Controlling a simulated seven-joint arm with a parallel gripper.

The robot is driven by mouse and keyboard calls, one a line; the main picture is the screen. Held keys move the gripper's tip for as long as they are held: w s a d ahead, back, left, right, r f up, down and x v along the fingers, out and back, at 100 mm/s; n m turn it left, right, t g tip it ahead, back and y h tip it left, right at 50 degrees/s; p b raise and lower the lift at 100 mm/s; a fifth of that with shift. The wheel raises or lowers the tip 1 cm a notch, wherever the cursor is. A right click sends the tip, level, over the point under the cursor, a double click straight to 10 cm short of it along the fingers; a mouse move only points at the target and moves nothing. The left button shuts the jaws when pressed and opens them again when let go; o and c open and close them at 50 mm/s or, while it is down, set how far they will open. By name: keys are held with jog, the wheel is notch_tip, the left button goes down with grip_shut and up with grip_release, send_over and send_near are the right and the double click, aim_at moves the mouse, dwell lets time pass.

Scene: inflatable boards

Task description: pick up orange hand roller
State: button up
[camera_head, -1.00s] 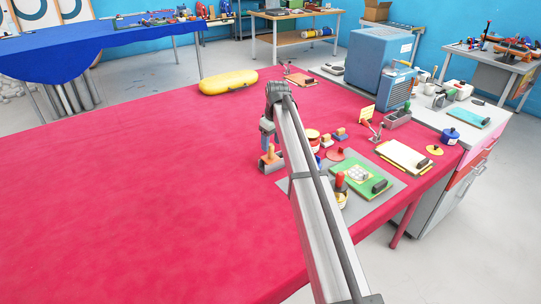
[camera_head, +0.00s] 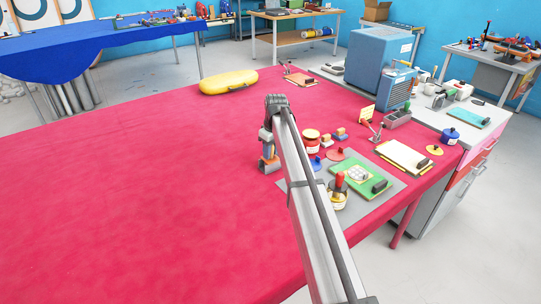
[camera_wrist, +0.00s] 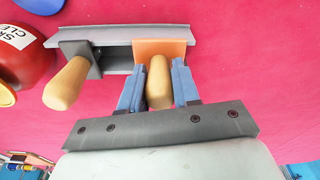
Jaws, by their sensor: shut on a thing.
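The orange hand roller shows in the wrist view as an orange block (camera_wrist: 160,47) with a pale wooden handle (camera_wrist: 159,85). In the head view its orange part (camera_head: 269,166) sits on the red table, left of the grey mat. My gripper (camera_wrist: 158,90) has its blue fingers on both sides of the wooden handle, shut on it. In the head view my gripper (camera_head: 267,147) comes down from above and hides the handle. Whether the roller is clear of the table cannot be told.
A grey metal tool (camera_wrist: 112,38) with its own wooden handle (camera_wrist: 68,84) lies right beside the orange block. A red jar (camera_wrist: 25,50) stands close by; it also shows in the head view (camera_head: 311,143). The red table's left side (camera_head: 130,200) is clear.

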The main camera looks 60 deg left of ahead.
grip_shut()
jog(key=shift+r, duration=0.15)
notch_tip(320, 180, up, 10)
jog(key=shift+f, duration=0.15)
dwell(0.4)
jog(key=shift+o, duration=0.4)
grip_release()
jog(key=c, duration=0.4)
jog(key=w+d+m, duration=0.9)
jog(key=w+d, duration=0.2)
jog(key=w, duration=0.2)
jog(key=w+d+f+m+t+h, duration=0.1)
jog(key=w+d+m, duration=0.8)
jog(key=w, duration=0.5)
jog(key=d, duration=0.2)
jog(key=shift+d+t, duration=0.3)
jog(key=shift+d, duration=0.05)
